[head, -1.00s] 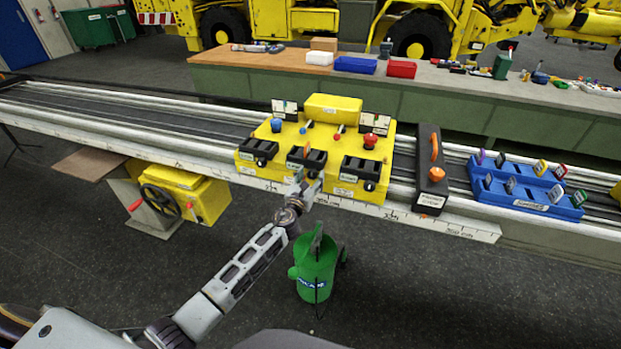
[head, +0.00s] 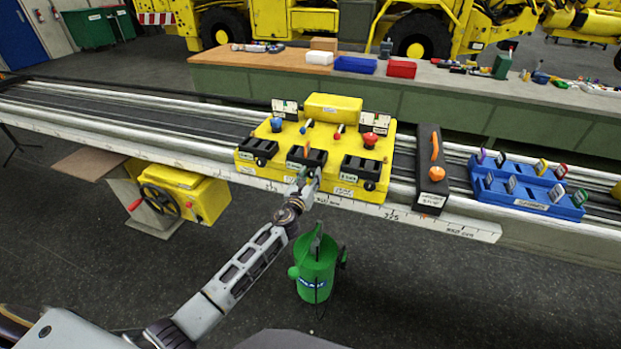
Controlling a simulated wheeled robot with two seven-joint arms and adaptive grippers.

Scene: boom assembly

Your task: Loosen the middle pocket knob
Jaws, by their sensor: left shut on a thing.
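The yellow control box (head: 335,136) sits on the long rail and has three black pockets along its front. The middle pocket (head: 306,158) has an orange piece standing in it. My left gripper (head: 305,182) is at the front face below the middle pocket, shut on what appears to be the middle pocket knob. The fingers hide that knob. The left pocket knob (head: 260,162) and the right pocket knob (head: 369,186) are dark and uncovered. My right gripper is not in view.
A black block (head: 431,190) with an orange knob (head: 437,173) and an orange handle stands right of the box. A blue tray (head: 527,207) with several upright tags is further right. A green canister (head: 316,268) stands on the floor beneath my left arm.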

